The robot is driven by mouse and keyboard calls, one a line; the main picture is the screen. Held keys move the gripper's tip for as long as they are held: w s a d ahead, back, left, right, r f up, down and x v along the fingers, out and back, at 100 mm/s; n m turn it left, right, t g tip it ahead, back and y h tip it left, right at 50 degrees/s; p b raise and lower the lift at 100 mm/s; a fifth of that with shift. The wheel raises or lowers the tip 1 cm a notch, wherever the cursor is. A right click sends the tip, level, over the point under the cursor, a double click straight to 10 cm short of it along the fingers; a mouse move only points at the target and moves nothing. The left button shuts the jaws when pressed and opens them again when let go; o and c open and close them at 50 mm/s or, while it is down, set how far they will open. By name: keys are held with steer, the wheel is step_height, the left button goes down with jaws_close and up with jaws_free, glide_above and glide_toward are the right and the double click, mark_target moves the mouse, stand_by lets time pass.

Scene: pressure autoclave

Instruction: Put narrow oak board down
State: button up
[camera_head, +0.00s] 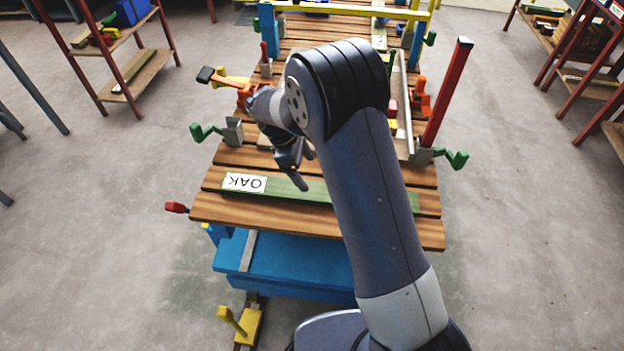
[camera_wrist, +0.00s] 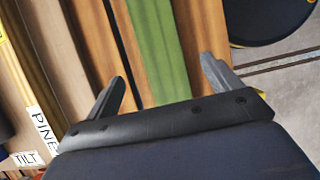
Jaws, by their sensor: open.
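The narrow oak board (camera_head: 318,192) is a long green strip with a white OAK label (camera_head: 244,183) at its left end. It lies flat across the front slats of the wooden slatted table, partly hidden behind my arm. In the wrist view the green board (camera_wrist: 158,40) runs up between the fingers. My gripper (camera_head: 299,172) is open and empty, just above the board near its middle. Its two fingers also show in the wrist view (camera_wrist: 164,72), one on each side of the board. I cannot tell whether they touch it.
The slatted table (camera_head: 225,208) carries clamps with green, orange and red handles. A red post (camera_head: 447,92) stands at its right edge. A blue base (camera_head: 290,262) is below. PINE (camera_wrist: 42,128) and TILT (camera_wrist: 26,158) labels show beside the gripper.

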mark_target(319, 191)
steer(key=shift+v, duration=1.6)
steer(key=x, duration=1.2)
steer(key=shift+d+f, duration=0.1)
steer(key=shift+f, duration=0.2)
step_height(319, 191, up, 3)
steer(key=shift+r, duration=0.65)
